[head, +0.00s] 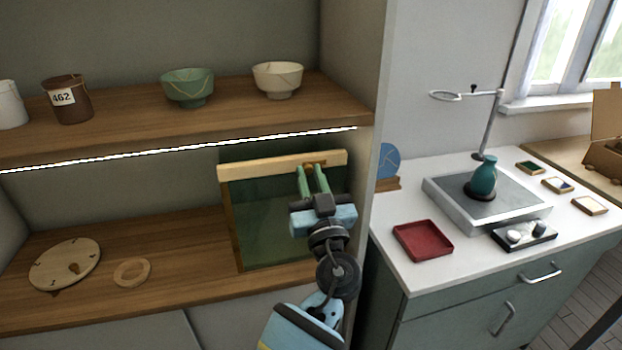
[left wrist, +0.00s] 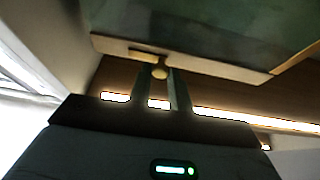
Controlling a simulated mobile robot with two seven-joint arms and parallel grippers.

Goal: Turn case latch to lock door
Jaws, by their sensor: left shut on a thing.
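The glass case door (head: 275,225) stands on the lower shelf with a pale wood rail along its top and a brown frame at its left side. A small brass latch (head: 309,165) sits on the top rail, right of its middle. My left gripper (head: 311,172) reaches up to it with green fingers and is shut on the latch. In the left wrist view the round latch knob (left wrist: 160,72) shows between the tips of the fingers, in front of a small pale bar (left wrist: 148,56). The fingers partly hide the latch in the head view. My right gripper is not in view.
The upper shelf (head: 225,112) with a lit strip overhangs the case; it holds a green bowl (head: 187,85), a cream bowl (head: 277,78) and a brown pot (head: 68,100). A cabinet wall stands right.

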